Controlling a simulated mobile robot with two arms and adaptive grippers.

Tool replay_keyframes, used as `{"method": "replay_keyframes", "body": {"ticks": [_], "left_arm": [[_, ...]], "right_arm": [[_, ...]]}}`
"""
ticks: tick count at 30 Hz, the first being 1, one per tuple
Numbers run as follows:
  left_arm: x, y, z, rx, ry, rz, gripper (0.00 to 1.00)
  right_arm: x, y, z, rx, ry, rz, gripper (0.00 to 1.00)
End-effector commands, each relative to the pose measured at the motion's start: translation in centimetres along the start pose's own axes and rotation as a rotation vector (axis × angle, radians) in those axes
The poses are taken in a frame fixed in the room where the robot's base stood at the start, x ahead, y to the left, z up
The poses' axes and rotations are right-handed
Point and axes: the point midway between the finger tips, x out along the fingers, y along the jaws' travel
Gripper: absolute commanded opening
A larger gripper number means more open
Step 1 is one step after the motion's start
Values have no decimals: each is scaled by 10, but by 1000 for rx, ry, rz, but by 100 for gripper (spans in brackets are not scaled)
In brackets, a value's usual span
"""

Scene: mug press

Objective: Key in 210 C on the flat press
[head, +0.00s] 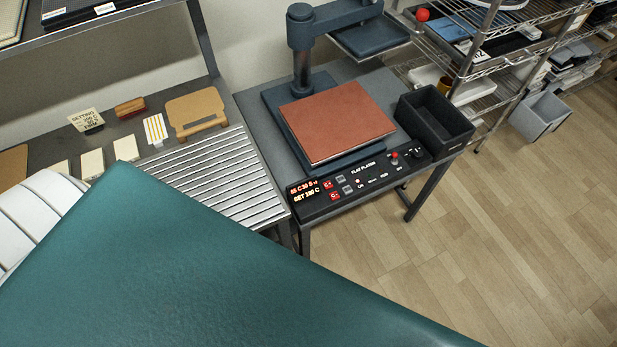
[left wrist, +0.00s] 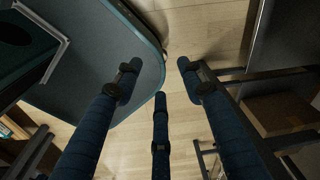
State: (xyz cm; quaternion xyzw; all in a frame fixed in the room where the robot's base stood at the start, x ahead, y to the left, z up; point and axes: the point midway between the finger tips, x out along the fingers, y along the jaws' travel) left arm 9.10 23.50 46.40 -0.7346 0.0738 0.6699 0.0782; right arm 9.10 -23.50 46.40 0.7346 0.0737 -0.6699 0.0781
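The flat press stands on a dark table in the head view, with its control panel (head: 360,182) along the front edge. The panel has a lit display (head: 306,191) of two lines; the lower seems to read SET 190 C, but the digits are small and blurred. Red and grey buttons (head: 334,190) sit right of the display, with a red knob further right. A reddish-brown pad (head: 337,118) lies on the press's lower plate; the upper plate (head: 368,36) is swung aside. My left gripper (left wrist: 158,74) is open and empty over the floor in the left wrist view. My right gripper is in neither view.
A slatted rack (head: 205,178) is left of the press. A card headed SETTING (head: 87,120), too small to read surely, stands behind it near a wooden stand (head: 196,110). A black bin (head: 434,118) sits at the table's right. Wire shelves (head: 470,55) stand behind; floor is free right.

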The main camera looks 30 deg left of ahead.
Motion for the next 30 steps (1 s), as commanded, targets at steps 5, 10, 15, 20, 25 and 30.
{"method": "replay_keyframes", "body": {"ticks": [5, 10, 15, 20, 25, 30], "left_arm": [[0, 0, 0, 0, 0, 0, 40], [0, 0, 0, 0, 0, 0, 40], [0, 0, 0, 0, 0, 0, 22], [0, 0, 0, 0, 0, 0, 0], [0, 0, -1, 0, 1, 0, 0], [0, 0, -1, 0, 1, 0, 0]], "right_arm": [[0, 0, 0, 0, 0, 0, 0], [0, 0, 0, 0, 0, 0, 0], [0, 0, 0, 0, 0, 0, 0], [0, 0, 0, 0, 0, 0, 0], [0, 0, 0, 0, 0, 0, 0], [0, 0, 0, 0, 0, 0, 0]]}}
